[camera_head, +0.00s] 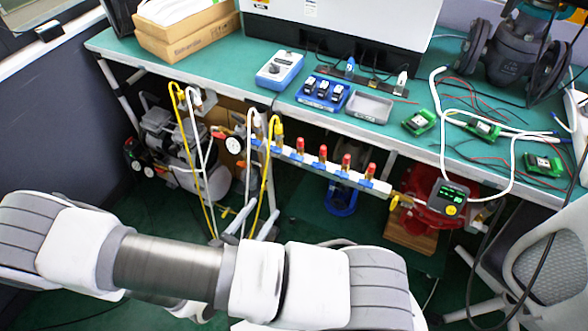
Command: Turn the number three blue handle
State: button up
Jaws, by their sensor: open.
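A manifold bar (332,170) runs below the front edge of the workbench, sloping down to the right. Several upright red-capped fittings (323,154) stand along it. Small blue handles (319,167) sit at the bar near the fittings. No numbers are readable, so I cannot tell which handle is number three. The handles are too small to tell their turn angle. My arm lies across the lower part of the view, in front of and below the manifold. My gripper is not in view.
The green workbench (250,95) holds a blue box, trays, circuit boards and cables. A round gauge (234,145) and yellow and white hoses (190,140) are left of the manifold. A digital gauge (450,198) and red equipment are at its right end. A grey chair (545,265) stands at lower right.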

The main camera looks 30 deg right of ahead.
aim_at(295, 159)
jog(key=shift+n+t, duration=0.4)
jog(key=shift+n, duration=0.1)
jog(key=x, duration=0.5)
jog(key=f+b+x, duration=0.1)
jog(key=x, duration=0.5)
jog(key=b+x, duration=0.1)
jog(key=x, duration=0.5)
jog(key=shift+w+f, duration=0.2)
grip_shut()
